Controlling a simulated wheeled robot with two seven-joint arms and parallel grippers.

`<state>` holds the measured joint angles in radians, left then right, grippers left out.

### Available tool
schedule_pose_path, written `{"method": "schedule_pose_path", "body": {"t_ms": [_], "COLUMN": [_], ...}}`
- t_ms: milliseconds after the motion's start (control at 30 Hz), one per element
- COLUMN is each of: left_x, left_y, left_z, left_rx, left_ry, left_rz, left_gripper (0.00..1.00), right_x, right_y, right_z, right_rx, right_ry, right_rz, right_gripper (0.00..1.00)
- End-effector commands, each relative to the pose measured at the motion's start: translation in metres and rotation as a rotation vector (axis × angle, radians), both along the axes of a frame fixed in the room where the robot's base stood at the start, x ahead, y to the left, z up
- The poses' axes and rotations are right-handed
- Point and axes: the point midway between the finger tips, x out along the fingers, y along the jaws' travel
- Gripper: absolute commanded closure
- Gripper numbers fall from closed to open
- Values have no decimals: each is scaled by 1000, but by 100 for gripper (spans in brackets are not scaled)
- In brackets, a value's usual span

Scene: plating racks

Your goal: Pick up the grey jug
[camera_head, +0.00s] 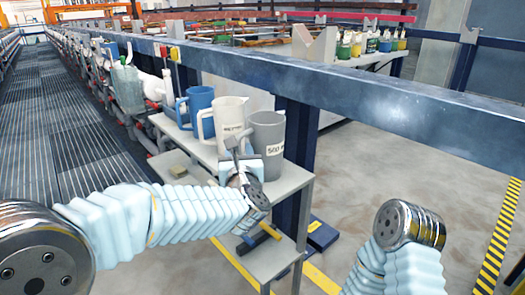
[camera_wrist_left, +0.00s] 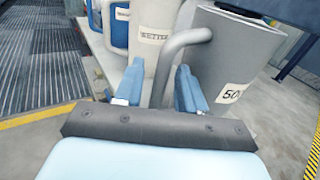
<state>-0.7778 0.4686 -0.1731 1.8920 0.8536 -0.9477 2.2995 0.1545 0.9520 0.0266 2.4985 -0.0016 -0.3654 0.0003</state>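The grey jug (camera_head: 268,132) stands upright at the right end of a small grey table, with a white "500" label on its side. It also shows in the left wrist view (camera_wrist_left: 235,55), where its bent handle (camera_wrist_left: 165,62) comes down toward my left gripper (camera_wrist_left: 158,88). The two blue fingers are apart, one on each side of the handle, with a visible gap to it. In the head view my left gripper (camera_head: 240,150) is in front of the jug's left side and partly hides its handle. My right gripper is not visible; only my right arm shows.
A white jug (camera_head: 229,117) stands close left of the grey jug, and a blue jug (camera_head: 196,105) is beyond it. A blue steel beam (camera_head: 350,95) runs behind.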

Motion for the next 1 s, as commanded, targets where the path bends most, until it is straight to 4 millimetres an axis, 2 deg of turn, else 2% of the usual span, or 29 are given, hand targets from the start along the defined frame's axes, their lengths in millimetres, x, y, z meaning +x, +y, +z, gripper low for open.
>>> {"method": "schedule_pose_path", "body": {"t_ms": [67,300,767,867,1000], "left_x": [0,-1,-1,-1,-1], "left_y": [0,0,0,0,0], "left_z": [0,0,3,9,28], "left_rx": [0,0,-1,-3,-4], "left_ry": [0,0,-1,-2,-3], "left_rz": [0,0,0,1,1], "left_gripper": [64,100,100,100,100], "right_x": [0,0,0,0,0], "right_y": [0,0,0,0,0], "right_z": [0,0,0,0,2], "right_rx": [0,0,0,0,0], "right_ry": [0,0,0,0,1], "right_rz": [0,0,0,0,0], "right_gripper": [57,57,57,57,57]}}
